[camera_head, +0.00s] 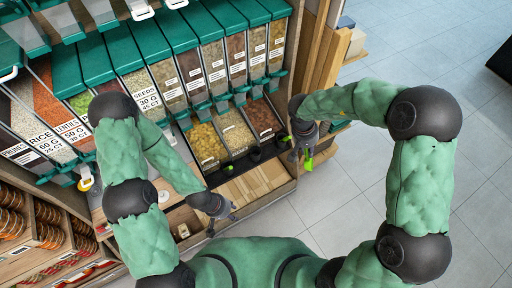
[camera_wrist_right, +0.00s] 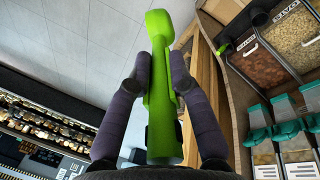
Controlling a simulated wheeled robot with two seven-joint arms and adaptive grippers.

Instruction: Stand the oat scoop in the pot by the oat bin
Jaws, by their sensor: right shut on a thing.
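A bright green scoop (camera_wrist_right: 158,90) is between the fingers of my right gripper (camera_wrist_right: 156,82), which is shut on it. In the head view the right gripper (camera_head: 306,143) is right of the front bins, with the scoop (camera_head: 308,163) below it, clear of the counter. The oat bin (camera_head: 235,133) is the middle of three open front bins; its label shows upside down in the right wrist view (camera_wrist_right: 285,12). A dark pot (camera_head: 255,155) stands in front of it. My left gripper (camera_head: 228,212) hangs over the lower wooden counter, its finger opening unclear.
Another dark pot (camera_head: 281,143) with a green piece at it stands nearer the right gripper, before the reddish-brown bin (camera_head: 263,117). Tall dispensers with green lids (camera_head: 175,32) stand behind. A wooden end panel (camera_head: 317,50) rises at the right. The tiled floor (camera_head: 355,205) is open.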

